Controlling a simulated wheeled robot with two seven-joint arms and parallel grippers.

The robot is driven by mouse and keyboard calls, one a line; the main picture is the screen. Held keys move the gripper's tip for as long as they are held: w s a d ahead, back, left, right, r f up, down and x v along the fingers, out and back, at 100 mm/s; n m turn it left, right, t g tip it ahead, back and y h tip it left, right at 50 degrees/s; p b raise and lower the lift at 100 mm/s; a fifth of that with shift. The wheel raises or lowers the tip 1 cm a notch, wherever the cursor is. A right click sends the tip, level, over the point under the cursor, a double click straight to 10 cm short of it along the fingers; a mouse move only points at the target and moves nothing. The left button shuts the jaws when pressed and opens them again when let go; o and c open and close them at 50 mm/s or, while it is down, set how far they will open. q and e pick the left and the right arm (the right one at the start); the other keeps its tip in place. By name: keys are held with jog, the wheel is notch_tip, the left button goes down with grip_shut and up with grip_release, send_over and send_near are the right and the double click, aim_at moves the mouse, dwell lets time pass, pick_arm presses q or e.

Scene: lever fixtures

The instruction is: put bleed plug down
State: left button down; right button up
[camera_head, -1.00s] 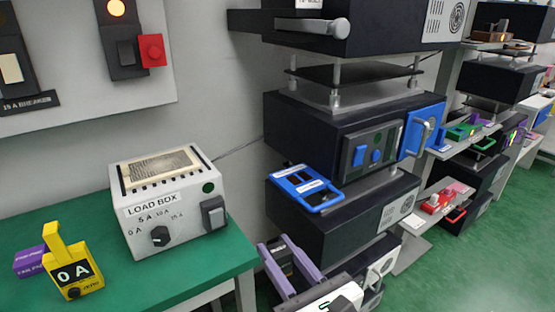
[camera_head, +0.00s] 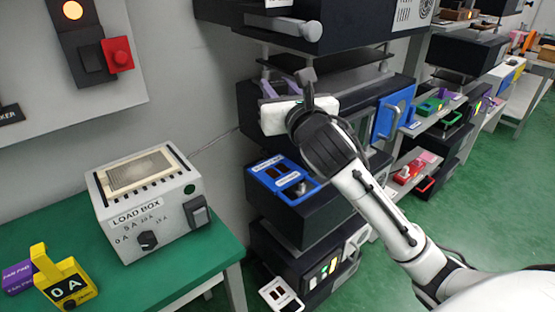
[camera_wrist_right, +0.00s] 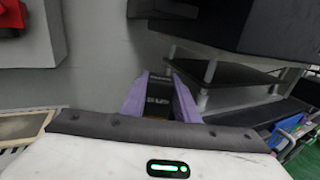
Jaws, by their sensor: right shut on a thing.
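My right gripper (camera_head: 280,87) is raised in front of the rack in the head view, with its arm coming in from the lower right. Its purple fingers show in the right wrist view (camera_wrist_right: 160,98), closed on a dark, labelled block, which I take to be the bleed plug (camera_wrist_right: 158,92). The block is held in the air, with the grey wall and black rack units behind it. In the head view my white gripper body mostly hides it. My left gripper is not in view.
A blue slotted tray (camera_head: 258,168) juts from the rack below my right gripper. A white slotted tray (camera_head: 280,295) is lower. A load box (camera_head: 145,200) and a yellow 0 A block (camera_head: 66,283) stand on the green bench (camera_head: 200,262). Black rack units crowd the arm.

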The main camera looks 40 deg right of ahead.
notch_tip(320, 180, down, 12)
jog(key=shift+f+b, duration=0.1)
jog(key=shift+b, duration=0.9)
jog(key=shift+f+b, duration=0.45)
jog(key=shift+f, duration=1.7)
jog(key=shift+f, duration=0.1)
jog(key=o, duration=1.1)
jog(key=shift+c, duration=0.2)
jog(key=v, duration=1.2)
jog(key=shift+b, duration=0.45)
